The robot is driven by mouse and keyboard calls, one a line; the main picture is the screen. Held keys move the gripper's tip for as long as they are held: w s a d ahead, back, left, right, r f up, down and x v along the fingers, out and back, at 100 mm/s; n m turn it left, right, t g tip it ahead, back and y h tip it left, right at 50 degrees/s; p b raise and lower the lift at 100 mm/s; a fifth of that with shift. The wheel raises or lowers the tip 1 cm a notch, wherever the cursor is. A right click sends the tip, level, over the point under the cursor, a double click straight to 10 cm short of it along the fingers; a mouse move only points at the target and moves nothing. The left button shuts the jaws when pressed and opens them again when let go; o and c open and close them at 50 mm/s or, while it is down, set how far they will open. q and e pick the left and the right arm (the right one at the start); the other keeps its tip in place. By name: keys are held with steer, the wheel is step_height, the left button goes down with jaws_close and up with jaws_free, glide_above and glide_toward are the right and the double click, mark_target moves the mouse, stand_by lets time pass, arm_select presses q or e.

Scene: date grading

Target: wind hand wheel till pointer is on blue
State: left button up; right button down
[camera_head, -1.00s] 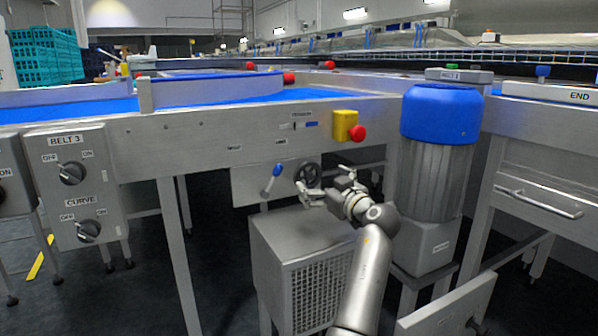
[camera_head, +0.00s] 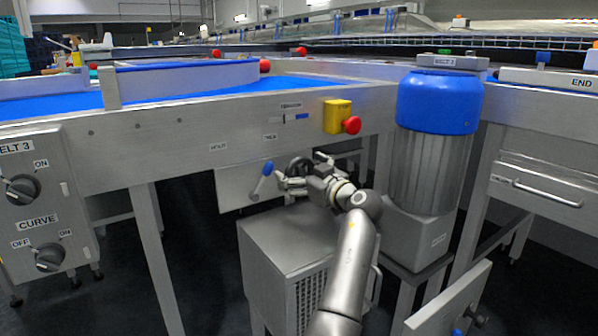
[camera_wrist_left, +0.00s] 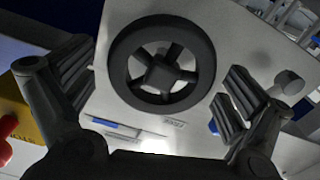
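The dark hand wheel (camera_head: 301,164) sits on the machine front below the belt; in the left wrist view its rim and spokes (camera_wrist_left: 206,62) show clearly. My left gripper (camera_head: 303,170) is in front of the wheel. In the wrist view its fingers (camera_wrist_left: 158,88) are spread wide, one on each side of the wheel, with gaps to the rim. The tension gauge (camera_head: 296,117) above the wheel has a blue mark (camera_head: 302,116); it also shows in the wrist view (camera_wrist_left: 125,130). The pointer is too small to place surely. My right gripper is out of view.
A lever with a blue grip (camera_head: 262,180) is left of the wheel. A yellow box with a red button (camera_head: 351,125) is above right. A grey cabinet (camera_head: 285,235) stands below, and a blue-topped motor (camera_head: 437,105) to the right.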

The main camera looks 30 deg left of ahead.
arm_select(q)
steer(key=c, duration=1)
steer(key=shift+r+p, duration=0.1)
steer(key=shift+p, duration=0.25)
